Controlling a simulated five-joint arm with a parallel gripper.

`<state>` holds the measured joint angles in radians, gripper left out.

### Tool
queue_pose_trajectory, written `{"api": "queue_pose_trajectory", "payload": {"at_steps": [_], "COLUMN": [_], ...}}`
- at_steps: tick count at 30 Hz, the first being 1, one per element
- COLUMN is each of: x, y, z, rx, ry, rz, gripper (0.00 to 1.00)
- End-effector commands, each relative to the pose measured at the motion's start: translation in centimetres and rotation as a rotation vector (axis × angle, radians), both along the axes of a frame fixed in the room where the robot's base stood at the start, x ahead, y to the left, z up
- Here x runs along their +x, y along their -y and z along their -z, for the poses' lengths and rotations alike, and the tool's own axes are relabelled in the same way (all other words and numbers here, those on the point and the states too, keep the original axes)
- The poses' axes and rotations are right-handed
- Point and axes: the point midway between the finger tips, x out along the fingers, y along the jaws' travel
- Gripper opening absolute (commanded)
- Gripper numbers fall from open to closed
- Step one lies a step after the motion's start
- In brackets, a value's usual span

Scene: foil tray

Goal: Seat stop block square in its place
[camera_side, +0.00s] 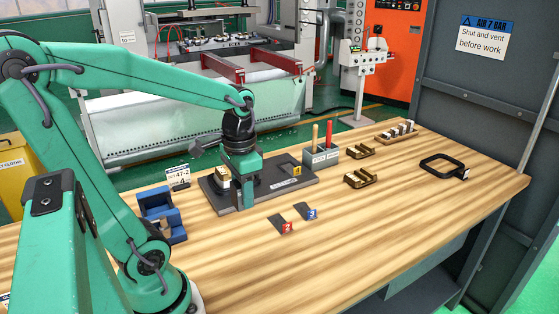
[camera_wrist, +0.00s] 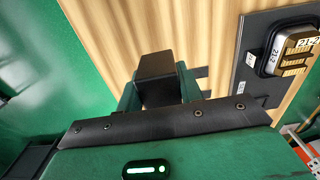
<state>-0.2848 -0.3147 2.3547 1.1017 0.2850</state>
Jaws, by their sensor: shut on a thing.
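My gripper (camera_side: 243,203) is low at the front edge of the dark grey plate (camera_side: 296,183) in the side view. In the wrist view my gripper (camera_wrist: 158,92) has its two green fingers closed on a dark block (camera_wrist: 156,66), which I take to be the stop block. Wood shows around the block there, and the plate (camera_wrist: 243,82) lies to its right. A metal and gold piece marked 21-2 (camera_wrist: 291,52) sits on the plate. In the side view the held block is hard to make out behind the fingers. I cannot tell whether it touches anything.
A blue holder (camera_side: 160,212) and a sign card (camera_side: 177,177) stand left of the plate. Dark pads with red (camera_side: 287,227) and blue (camera_side: 312,214) tags lie in front. A grey pen box (camera_side: 322,157) and brass blocks (camera_side: 360,179) stand right. The front right bench is clear.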

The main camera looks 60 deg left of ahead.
Motion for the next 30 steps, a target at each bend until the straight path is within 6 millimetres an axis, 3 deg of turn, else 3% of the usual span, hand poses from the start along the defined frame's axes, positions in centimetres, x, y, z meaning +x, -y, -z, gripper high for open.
{"api": "queue_pose_trajectory", "payload": {"at_steps": [11,30], "x": [4.6,15.3], "y": [-2.3,-9.2], "z": [-2.0,-4.3], "rx": [0.001,0.001], "ry": [0.002,0.002], "rz": [-0.002,-0.003], "gripper": [0.00,0.00]}}
